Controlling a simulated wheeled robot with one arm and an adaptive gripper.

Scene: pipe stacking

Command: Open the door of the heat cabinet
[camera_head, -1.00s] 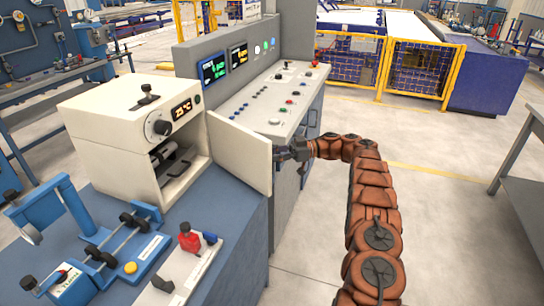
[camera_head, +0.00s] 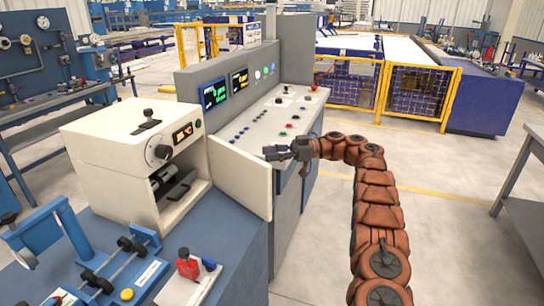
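The heat cabinet (camera_head: 103,150) is a cream box on the blue bench at the left, with a dial and a small lit display on its front. Its door (camera_head: 238,178) is swung wide open to the right, and the dark inside with a rod-like fitting (camera_head: 172,185) shows. My gripper (camera_head: 268,154) points left at the top outer corner of the door. Its fingers look spread and hold nothing that I can see. Whether they touch the door is unclear.
A grey control console (camera_head: 270,115) with screens and buttons stands behind the door. A blue fixture with rollers (camera_head: 112,262) and a small panel with a red part (camera_head: 188,264) sit on the bench in front. Open floor (camera_head: 450,240) lies to the right.

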